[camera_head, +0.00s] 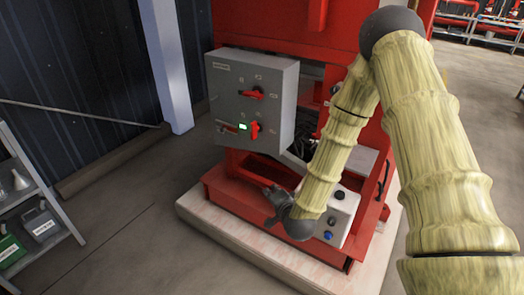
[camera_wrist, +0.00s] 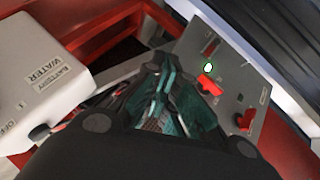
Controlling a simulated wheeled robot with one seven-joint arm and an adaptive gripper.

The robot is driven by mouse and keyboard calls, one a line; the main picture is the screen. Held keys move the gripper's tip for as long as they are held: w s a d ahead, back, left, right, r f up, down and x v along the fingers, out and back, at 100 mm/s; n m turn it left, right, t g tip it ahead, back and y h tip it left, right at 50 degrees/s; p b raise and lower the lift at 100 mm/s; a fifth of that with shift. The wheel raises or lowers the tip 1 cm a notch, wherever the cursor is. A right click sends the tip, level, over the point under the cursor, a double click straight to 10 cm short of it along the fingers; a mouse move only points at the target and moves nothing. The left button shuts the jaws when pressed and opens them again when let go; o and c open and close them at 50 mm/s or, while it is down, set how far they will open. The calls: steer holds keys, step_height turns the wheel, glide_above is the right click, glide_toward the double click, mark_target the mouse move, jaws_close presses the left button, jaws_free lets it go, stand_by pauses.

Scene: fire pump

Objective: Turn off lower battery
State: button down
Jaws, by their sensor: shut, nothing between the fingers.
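A grey control box (camera_head: 275,75) with two red rotary switches is on the red pump frame. The upper red switch (camera_head: 255,94) lies roughly sideways. In the wrist view, one red switch (camera_wrist: 210,86) is near the green lamp (camera_wrist: 208,67), and another red switch (camera_wrist: 243,120) is further right. My gripper (camera_head: 272,194) is shut and empty, below the control box and apart from it. It also shows in the wrist view (camera_wrist: 172,72). Which switch is labelled battery is unreadable.
The red frame (camera_head: 235,200) surrounds the space below. A shelf (camera_head: 40,200) is at the left. The floor between is clear.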

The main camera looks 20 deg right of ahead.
mark_target(254, 131)
steer(key=w+d+r+m+t+h+b, duration=0.2)
steer(key=w+d+r+m+t+b, duration=0.1)
steer(key=r, duration=0.5)
steer(key=w+d+m+t, duration=0.1)
steer(key=w+m, duration=0.1)
steer(key=w, duration=0.1)
steer(key=shift+w+d+b, duration=0.2)
steer(key=shift+w+b, duration=0.05)
steer(key=shift+b, duration=0.15)
steer(key=shift+w+a+p, duration=0.2)
steer(key=shift+w, duration=2)
steer(key=shift+w+a+p, duration=0.2)
steer(key=shift+w+p, duration=0.05)
steer(key=shift+w, duration=1.9)
steer(key=shift+w+a+p, duration=0.2)
steer(key=shift+w, duration=2)
steer(key=shift+f, duration=0.1)
